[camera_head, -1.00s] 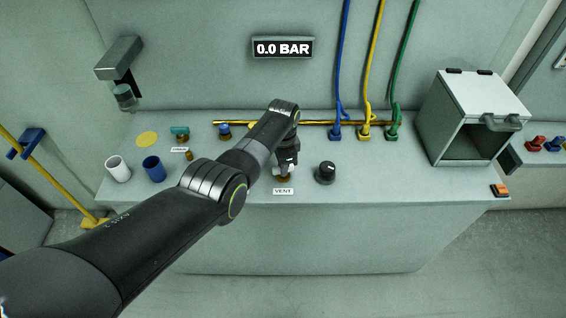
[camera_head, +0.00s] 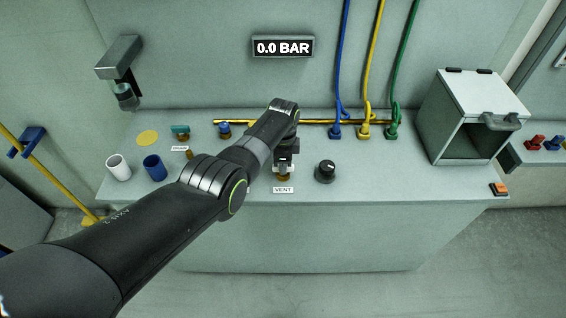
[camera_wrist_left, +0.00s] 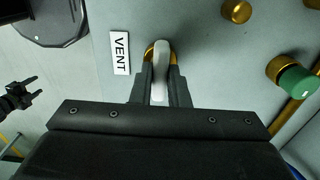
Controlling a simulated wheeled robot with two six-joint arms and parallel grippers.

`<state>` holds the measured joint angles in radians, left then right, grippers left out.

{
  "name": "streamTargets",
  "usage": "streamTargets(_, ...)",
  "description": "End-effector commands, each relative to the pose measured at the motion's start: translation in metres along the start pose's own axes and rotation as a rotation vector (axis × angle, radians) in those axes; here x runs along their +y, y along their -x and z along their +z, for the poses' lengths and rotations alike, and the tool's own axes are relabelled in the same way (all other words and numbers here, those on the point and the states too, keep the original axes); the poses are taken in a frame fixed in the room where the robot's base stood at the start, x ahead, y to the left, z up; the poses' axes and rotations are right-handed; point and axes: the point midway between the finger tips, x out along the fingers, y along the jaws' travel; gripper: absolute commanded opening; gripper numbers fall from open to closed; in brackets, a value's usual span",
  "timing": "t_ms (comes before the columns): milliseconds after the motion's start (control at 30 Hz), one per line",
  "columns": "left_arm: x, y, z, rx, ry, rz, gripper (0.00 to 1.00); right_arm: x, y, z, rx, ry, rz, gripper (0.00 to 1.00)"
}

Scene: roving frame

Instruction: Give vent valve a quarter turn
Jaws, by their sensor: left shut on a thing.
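The vent valve (camera_head: 284,177) stands on the bench behind a white label reading VENT (camera_head: 283,190). It has a brass body and a white lever handle. My left gripper (camera_head: 284,164) points down onto it from above. In the left wrist view the white lever (camera_wrist_left: 160,70) lies lengthwise between the fingertips of my left gripper (camera_wrist_left: 160,88), shut on it. Part of the brass body (camera_wrist_left: 149,52) shows beside the lever. My right gripper (camera_wrist_left: 30,88) shows small at the left of the wrist view, its two fingers apart and empty.
A black knob (camera_head: 325,171) stands close right of the valve. A display (camera_head: 283,47) reads 0.0 BAR. A brass pipe (camera_head: 310,122) runs behind. White (camera_head: 118,168) and blue (camera_head: 154,168) cups stand left. An open-fronted box (camera_head: 470,115) stands right.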

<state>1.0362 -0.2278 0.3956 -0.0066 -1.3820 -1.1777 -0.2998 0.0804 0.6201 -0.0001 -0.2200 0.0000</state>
Motion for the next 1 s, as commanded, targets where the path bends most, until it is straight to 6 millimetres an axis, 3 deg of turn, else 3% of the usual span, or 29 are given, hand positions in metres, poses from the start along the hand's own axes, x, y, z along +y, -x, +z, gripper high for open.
streamTargets(67, -0.002, 0.002, -0.001, 0.001, -0.003, -0.006, 0.00, 0.000, 0.000, 0.000, 0.000, 0.000, 0.000, 0.54)
streamTargets(100, -0.002, 0.002, -0.001, 0.001, -0.003, -0.006, 0.16, 0.000, 0.000, 0.000, 0.000, 0.000, 0.000, 0.54)
streamTargets(267, -0.001, 0.002, -0.001, 0.000, -0.002, -0.005, 0.36, 0.000, 0.000, 0.000, 0.000, 0.000, 0.000, 0.54)
streamTargets(667, -0.001, 0.007, -0.001, 0.001, -0.001, -0.002, 0.36, 0.001, 0.004, 0.000, 0.000, 0.000, 0.000, 0.54)
streamTargets(1000, -0.001, 0.055, -0.001, 0.001, 0.000, -0.005, 0.36, 0.002, 0.018, -0.002, 0.000, 0.000, 0.000, 0.54)
